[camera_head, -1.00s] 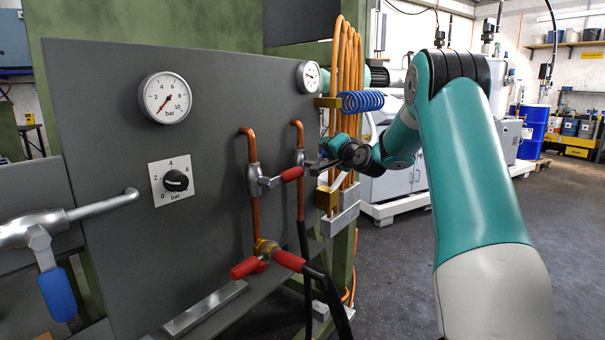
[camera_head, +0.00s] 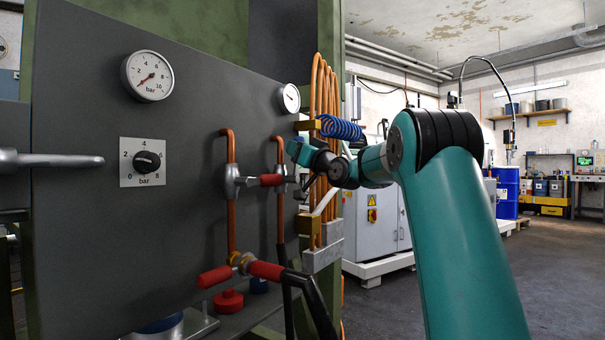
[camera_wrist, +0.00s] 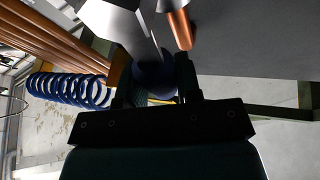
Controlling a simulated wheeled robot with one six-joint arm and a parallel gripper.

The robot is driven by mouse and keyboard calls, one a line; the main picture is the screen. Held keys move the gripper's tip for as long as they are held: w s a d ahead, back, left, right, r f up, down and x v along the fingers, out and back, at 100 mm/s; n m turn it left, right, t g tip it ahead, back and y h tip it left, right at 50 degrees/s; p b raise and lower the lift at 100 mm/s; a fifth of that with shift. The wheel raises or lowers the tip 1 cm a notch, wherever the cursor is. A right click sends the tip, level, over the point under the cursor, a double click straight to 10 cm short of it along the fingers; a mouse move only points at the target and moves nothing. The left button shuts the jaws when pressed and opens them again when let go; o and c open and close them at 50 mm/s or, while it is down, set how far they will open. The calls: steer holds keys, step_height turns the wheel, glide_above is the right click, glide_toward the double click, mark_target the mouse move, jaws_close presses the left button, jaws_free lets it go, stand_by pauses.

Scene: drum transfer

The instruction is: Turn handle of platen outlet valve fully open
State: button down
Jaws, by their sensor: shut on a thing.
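Two copper pipes run down the grey panel (camera_head: 90,230), each with a silver valve. The left valve (camera_head: 231,181) has a lever with a red grip (camera_head: 271,180) pointing right. The right valve (camera_head: 279,171) is partly hidden behind that grip and my gripper. My gripper (camera_head: 300,190) is at the right valve, in front of the panel's right side. In the wrist view, my gripper's dark fingers (camera_wrist: 158,85) close around a dark blue grip (camera_wrist: 150,72) on a silver lever (camera_wrist: 122,20). The lever's exact angle is hard to tell, and I see no label naming the valve.
A blue coiled hose (camera_head: 340,127) and several copper pipes (camera_head: 322,85) stand close to my wrist. Below the valves is a fitting with red handles (camera_head: 215,277) and black hoses. Two gauges and a dial (camera_head: 148,162) sit on the panel.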

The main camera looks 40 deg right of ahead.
steer(key=shift+s+a+f+n+y+b, duration=0.1)
steer(key=shift+a+n+y+b, duration=0.3)
steer(key=shift+n+b, duration=0.3)
steer(key=shift+s+a+f+n+y+b, duration=0.1)
steer(key=shift+a+n+y+b, duration=0.25)
steer(key=shift+n+b, duration=0.35)
steer(key=c, duration=0.8)
jaws_free()
steer(key=shift+r+t, duration=0.15)
steer(key=shift+t, duration=0.15)
steer(key=b+v, duration=0.2)
steer(key=v, duration=1.5)
steer(key=shift+s, duration=0.25)
